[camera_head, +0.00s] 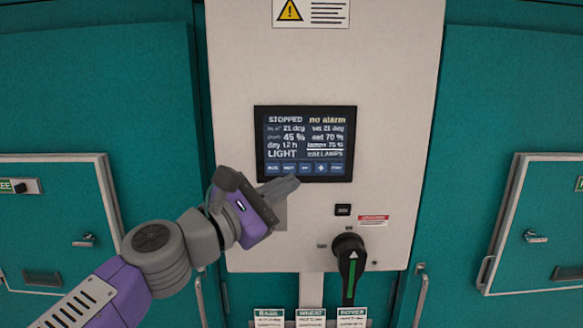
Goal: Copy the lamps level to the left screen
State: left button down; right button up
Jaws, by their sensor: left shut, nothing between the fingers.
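One dark screen (305,150) is set in a pale control panel. It reads STOPPED and no alarm, with temperature lines, 45 %, set 70 %, day 12 h and LIGHT. The lamps line seems to read 75 % and is underlined; the small text is blurred. A row of blue buttons (305,168) runs along the bottom, with a plus among them. My left gripper (290,185) is shut and empty, its tips at the screen's lower edge, under the left-middle buttons. I cannot tell whether the tips touch. My right gripper is out of view.
Below the screen are a small black switch (343,210) and a black rotary handle (349,262) with a green stripe. A warning sign (311,13) is above. Teal doors with latches (85,240) flank the panel. Labels (311,317) stand at the bottom.

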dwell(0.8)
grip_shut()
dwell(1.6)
